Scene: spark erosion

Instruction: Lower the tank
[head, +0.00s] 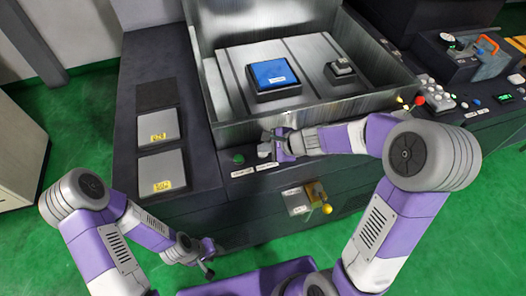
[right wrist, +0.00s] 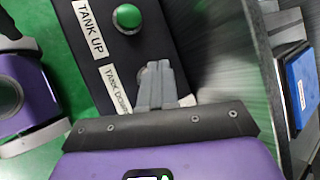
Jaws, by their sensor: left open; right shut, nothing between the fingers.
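The steel tank (head: 232,133) stands open at the centre of the machine in the head view. A green button (head: 238,158) sits on the front ledge; the right wrist view shows it (right wrist: 128,18) beside a "TANK UP" label (right wrist: 91,27). A "TANK DOWN" label (right wrist: 116,90) lies nearer my right gripper (right wrist: 158,70). That gripper is shut and empty, its fingertips over the panel beside this label; they hide the spot where a matching button could be. Contact cannot be told. My left gripper (head: 207,262) is open and empty, low in front of the machine.
A blue block (head: 273,76) and a small metal block (head: 342,69) sit in the tank. A yellow-knobbed valve (head: 326,208) projects from the front. A control panel with buttons (head: 440,102) is at the right. Green floor (head: 80,145) is free at the left.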

